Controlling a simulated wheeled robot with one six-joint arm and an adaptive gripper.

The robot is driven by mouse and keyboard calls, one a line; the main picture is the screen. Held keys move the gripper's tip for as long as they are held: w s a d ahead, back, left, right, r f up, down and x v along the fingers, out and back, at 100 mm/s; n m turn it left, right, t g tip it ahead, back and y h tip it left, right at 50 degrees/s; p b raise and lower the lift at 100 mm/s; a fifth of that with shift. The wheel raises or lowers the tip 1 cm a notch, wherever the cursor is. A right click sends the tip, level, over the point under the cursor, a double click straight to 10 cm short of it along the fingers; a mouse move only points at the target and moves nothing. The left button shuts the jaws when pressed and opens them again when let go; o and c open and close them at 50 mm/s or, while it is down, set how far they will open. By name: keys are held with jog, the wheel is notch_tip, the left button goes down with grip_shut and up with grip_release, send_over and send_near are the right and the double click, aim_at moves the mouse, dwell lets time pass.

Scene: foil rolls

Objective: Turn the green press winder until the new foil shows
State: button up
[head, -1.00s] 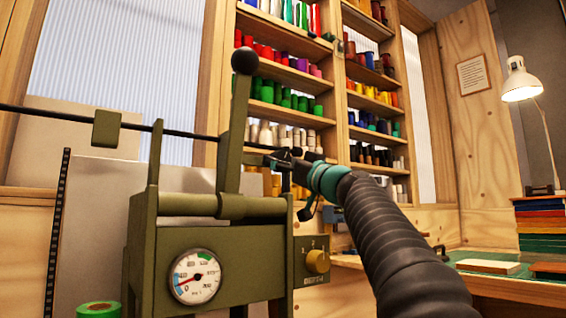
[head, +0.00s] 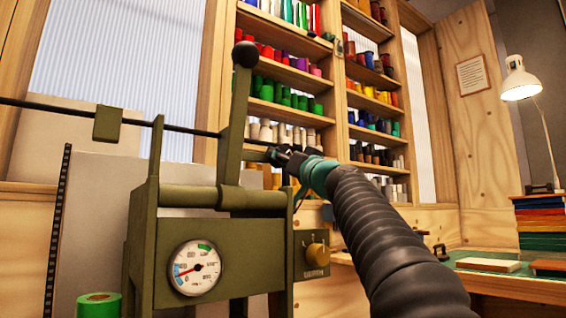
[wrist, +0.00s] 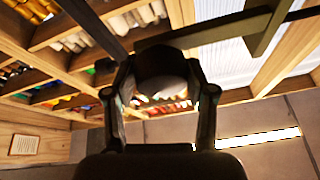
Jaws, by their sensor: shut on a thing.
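The olive-green press (head: 225,232) stands left of centre in the head view, with a tall ball-topped lever (head: 238,100) and a long dark rod (head: 60,112) running across it. My gripper (head: 280,155) is at the right side of the press, by the rod's right end. In the wrist view my gripper (wrist: 163,98) is shut on a dark rounded piece (wrist: 160,62), which seems to be the winder's knob. My fingers and the lever hide much of the winder. I cannot make out foil on the press.
A green foil roll (head: 98,304) is at the bottom left. Shelves of coloured rolls stand behind. A workbench with a lamp (head: 520,82) and stacked sheets is at the right.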

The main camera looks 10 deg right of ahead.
jog(key=shift+a+m+t+h, duration=0.1)
jog(key=shift+m+t+h, duration=0.3)
jog(key=shift+m+h, duration=0.85)
jog(key=shift+m+y, duration=0.35)
jog(key=shift+m, duration=0.2)
jog(key=o, duration=1.2)
jog(key=shift+c, duration=0.2)
jog(key=shift+n, duration=0.5)
